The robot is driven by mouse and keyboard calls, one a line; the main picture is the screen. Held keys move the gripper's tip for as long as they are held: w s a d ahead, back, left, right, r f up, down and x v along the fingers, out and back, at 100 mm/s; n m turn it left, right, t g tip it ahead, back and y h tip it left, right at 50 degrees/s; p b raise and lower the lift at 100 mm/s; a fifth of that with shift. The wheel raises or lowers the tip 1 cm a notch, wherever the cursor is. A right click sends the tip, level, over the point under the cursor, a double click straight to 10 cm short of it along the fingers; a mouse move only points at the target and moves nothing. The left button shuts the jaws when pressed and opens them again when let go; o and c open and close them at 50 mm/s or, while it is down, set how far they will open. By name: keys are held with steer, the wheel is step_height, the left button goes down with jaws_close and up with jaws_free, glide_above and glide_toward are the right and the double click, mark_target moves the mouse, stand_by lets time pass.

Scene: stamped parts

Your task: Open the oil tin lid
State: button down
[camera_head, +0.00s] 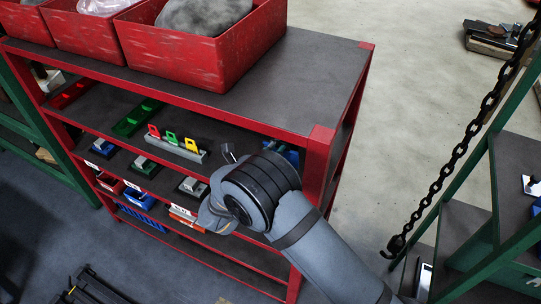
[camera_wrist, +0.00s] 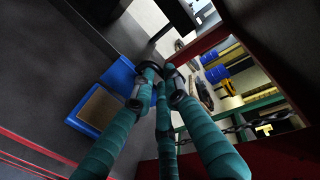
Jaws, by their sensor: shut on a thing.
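A blue box-like thing with a flat brown panel (camera_wrist: 97,107) shows beside my fingers in the wrist view; it looks like the oil tin. My gripper (camera_wrist: 160,76) has teal fingers that come together at its right edge. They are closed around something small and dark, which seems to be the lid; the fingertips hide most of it. I cannot tell whether the lid is raised. In the head view, my gripper reaches into the right end of the red rack, and my wrist hides it. A bit of blue (camera_head: 284,150) shows behind my wrist.
The red rack (camera_head: 320,145) has a corner post close to my wrist. Red bins (camera_head: 185,45) stand on its top. Coloured parts (camera_head: 172,140) sit on the shelf to the left. A chain with a hook (camera_head: 440,180) hangs at right beside a green rack (camera_head: 470,200).

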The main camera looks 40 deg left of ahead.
steer(key=c, duration=2.5)
jaws_free()
steer(key=shift+w+a+r, duration=0.3)
steer(key=shift+w+r, duration=0.35)
steer(key=shift+w, duration=0.05)
steer(key=shift+w+a+r, duration=0.3)
steer(key=shift+w+r, duration=0.3)
steer(key=shift+w, duration=0.05)
steer(key=shift+o, duration=1.1)
steer(key=shift+s+d+r, duration=0.15)
steer(key=shift+s+d, duration=0.2)
steer(key=shift+d, duration=0.05)
steer(key=shift+o, duration=1.4)
steer(key=shift+w+a+f, duration=0.15)
steer(key=shift+w+f, duration=0.05)
steer(key=shift+f, duration=0.15)
steer(key=v, duration=1.2)
steer(key=shift+f, duration=0.1)
steer(key=f+x, duration=0.1)
steer(key=x, duration=0.8)
steer(key=shift+f, duration=0.15)
